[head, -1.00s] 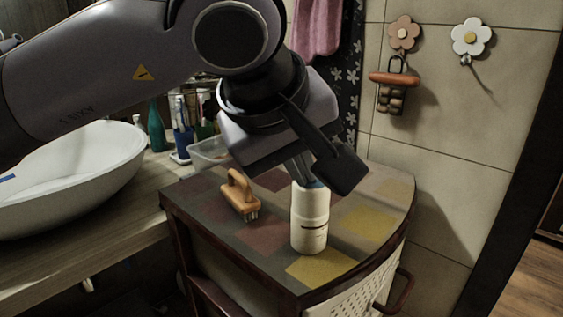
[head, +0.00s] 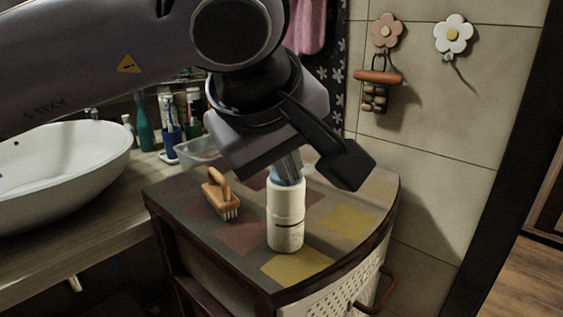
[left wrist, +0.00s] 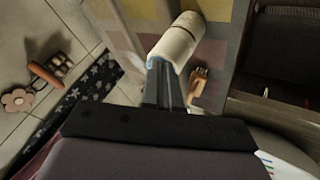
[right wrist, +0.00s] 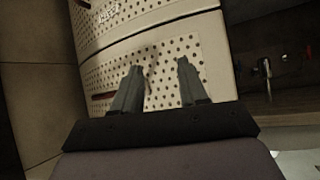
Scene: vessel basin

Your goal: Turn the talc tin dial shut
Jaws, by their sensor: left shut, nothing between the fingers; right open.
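The talc tin (head: 286,219) is a white cylinder standing upright on the cabinet top in the head view. A bit of blue shows at its top, under my left gripper (head: 287,178). In the left wrist view the tin (left wrist: 180,40) lies just beyond the fingertips. My left gripper (left wrist: 158,68) is shut with nothing between its fingers, its tips at the tin's top. Whether they touch the dial cannot be told, as the gripper hides most of it. My right gripper (right wrist: 155,78) is open and empty, low in front of the cabinet's perforated front.
A wooden brush (head: 220,197) stands left of the tin. A clear tray (head: 200,150) and several bottles (head: 170,125) are behind it. A white basin (head: 60,165) is at the left, and a tiled wall (head: 440,130) at the right.

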